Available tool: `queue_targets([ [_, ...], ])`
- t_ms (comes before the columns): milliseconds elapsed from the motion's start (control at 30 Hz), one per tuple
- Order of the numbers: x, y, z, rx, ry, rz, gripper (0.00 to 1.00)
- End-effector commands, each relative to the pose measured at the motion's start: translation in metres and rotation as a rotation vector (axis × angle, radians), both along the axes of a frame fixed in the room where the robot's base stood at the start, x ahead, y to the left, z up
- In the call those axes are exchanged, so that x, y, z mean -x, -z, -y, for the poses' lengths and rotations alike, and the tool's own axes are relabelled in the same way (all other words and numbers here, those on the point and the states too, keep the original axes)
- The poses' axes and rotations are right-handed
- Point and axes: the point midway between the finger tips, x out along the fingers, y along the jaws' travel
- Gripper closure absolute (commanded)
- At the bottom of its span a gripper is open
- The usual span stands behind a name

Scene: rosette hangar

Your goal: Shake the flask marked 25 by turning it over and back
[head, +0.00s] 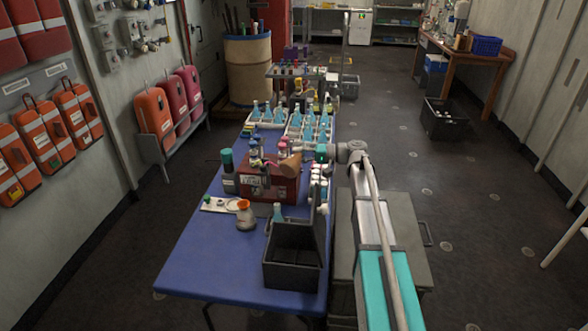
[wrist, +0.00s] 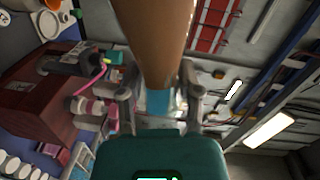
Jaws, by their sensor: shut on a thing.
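A brown vessel (head: 290,165), which I take for the flask, is held above the blue table; I cannot read a number on it. In the wrist view the brown vessel (wrist: 153,40) is large and runs to the top edge, with a light blue part (wrist: 160,102) at its narrow end. My gripper (wrist: 160,100) is shut on that end, one finger on each side. In the head view my gripper (head: 312,156) is right of the vessel, which lies tilted to the left. Part of the vessel is hidden by the gripper.
A dark red box (head: 262,185) is close below the vessel. White trays of blue bottles (head: 308,125) stand behind. The table's front left (head: 195,265) is clear.

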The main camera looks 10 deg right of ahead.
Motion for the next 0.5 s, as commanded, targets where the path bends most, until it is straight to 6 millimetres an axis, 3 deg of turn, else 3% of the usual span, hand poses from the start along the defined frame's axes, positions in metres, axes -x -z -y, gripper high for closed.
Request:
queue_targets([
  [500,0.0012,-0.0044,-0.0007,0.261,0.0,0.306,1.0],
])
